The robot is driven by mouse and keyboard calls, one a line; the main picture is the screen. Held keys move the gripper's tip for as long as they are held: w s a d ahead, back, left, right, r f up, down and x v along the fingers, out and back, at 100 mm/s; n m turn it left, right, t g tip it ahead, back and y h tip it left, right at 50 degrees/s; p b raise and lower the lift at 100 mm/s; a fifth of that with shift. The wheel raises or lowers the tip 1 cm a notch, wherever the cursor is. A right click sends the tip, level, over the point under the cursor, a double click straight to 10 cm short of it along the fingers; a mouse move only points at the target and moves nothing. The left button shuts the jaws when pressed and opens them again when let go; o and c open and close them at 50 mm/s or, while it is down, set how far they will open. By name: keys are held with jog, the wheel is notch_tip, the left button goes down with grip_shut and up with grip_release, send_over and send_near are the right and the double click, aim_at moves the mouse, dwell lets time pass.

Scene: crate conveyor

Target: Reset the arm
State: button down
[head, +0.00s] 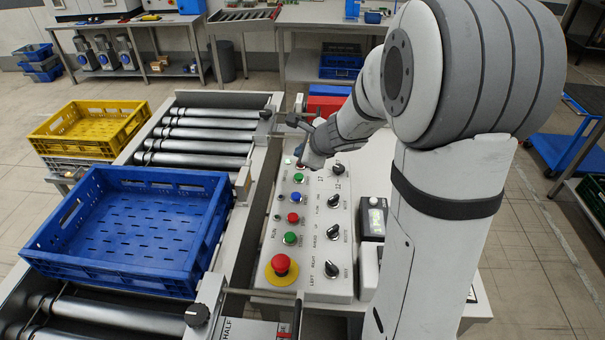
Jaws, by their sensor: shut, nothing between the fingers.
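My gripper (300,160) is at the end of my arm, over the far end of the grey control panel (316,268). It is shut with nothing in it. It looks close to a small button at the panel's far left; I cannot tell whether it touches. The panel carries green, blue and red buttons, several black rotary knobs and a red emergency stop (281,265) on a yellow ring.
A blue crate (135,225) sits on the roller conveyor (200,135) at the left. A yellow crate (88,128) stands behind it. A red box (325,103) lies beyond the panel. A blue cart (565,150) is at the right. Open floor shows at the right.

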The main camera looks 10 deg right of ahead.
jog(key=shift+w, duration=0.1)
dwell(0.5)
jog(key=s+a+r+n+g, duration=0.2)
jog(key=s+a+r+n, duration=0.1)
jog(key=s+n, duration=0.35)
jog(key=s+a+r+n+g, duration=0.1)
jog(key=s+a+r+n, duration=0.1)
jog(key=s+n, duration=0.5)
jog(key=s+d+n+g+h, duration=0.1)
jog(key=s+d+n+h, duration=0.1)
jog(key=s+n, duration=0.2)
jog(key=s+d+n+g+h, duration=0.1)
jog(key=s+d+n, duration=0.2)
jog(key=s, duration=0.7)
jog(key=shift+s+d+r+n+h, duration=0.2)
jog(key=shift+d+n+h, duration=0.15)
jog(key=shift+n, duration=0.5)
